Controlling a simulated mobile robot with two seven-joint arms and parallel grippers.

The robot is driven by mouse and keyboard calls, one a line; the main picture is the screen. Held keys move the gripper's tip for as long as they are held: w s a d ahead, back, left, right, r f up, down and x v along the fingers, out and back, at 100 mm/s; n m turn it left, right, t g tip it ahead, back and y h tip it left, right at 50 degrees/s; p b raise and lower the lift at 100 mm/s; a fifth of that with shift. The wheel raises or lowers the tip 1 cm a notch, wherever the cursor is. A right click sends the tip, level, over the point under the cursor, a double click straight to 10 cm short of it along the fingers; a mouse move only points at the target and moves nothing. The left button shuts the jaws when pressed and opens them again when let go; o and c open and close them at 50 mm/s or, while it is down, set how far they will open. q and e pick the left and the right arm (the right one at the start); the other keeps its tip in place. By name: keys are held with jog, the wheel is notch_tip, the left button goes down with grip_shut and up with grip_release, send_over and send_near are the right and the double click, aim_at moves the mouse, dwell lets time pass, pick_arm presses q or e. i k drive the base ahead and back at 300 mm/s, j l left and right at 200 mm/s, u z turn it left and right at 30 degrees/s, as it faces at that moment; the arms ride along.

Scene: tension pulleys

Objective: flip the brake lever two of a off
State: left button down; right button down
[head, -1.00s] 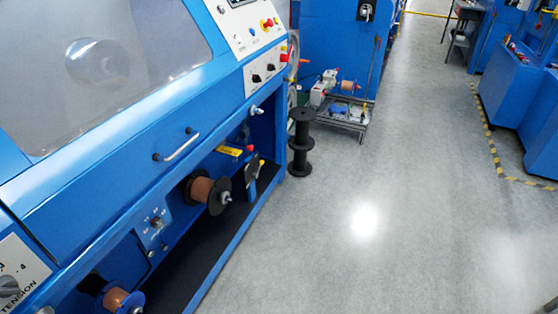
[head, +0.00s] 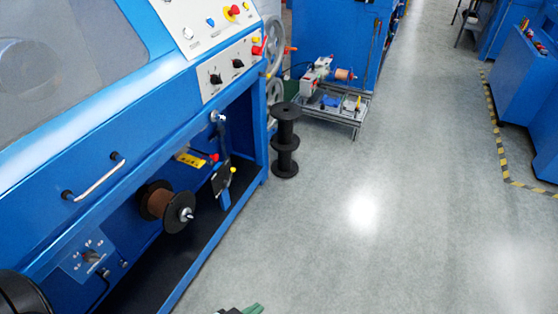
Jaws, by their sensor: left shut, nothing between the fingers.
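No label marks which part is the brake lever two of a. In the lower bay of the blue machine (head: 110,130), a yellow bar (head: 190,159) with a red tip lies beside a blue upright lever (head: 225,199) with a dark plate and a small yellow knob. A red handle (head: 259,48) sticks out at the right end of the control panel (head: 228,66). My left gripper (head: 250,309) barely shows at the bottom edge, with green and grey tips, shut and well apart from the machine's levers. My right gripper is out of view.
A copper-wound spool (head: 160,203) sits on a shaft in the bay. A black empty reel (head: 285,140) stands on the floor past the machine's corner. A low metal cart (head: 335,106) stands behind it.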

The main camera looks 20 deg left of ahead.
aim_at(226, 183)
jog(key=i+l, duration=0.15)
jog(key=i, duration=0.5)
jog(key=i+l+z, duration=0.1)
jog(key=i, duration=0.5)
jog(key=i+l+u, duration=0.1)
jog(key=i+u, duration=0.35)
jog(key=i+l+u, duration=0.25)
jog(key=u, duration=0.15)
jog(key=i+l+u, duration=0.3)
jog(key=u, duration=0.15)
jog(key=i+l+u, duration=0.25)
jog(key=l+u, duration=0.15)
jog(key=i+l+u, duration=0.15)
jog(key=l, duration=0.15)
jog(key=l+u, duration=0.15)
jog(key=l, duration=0.15)
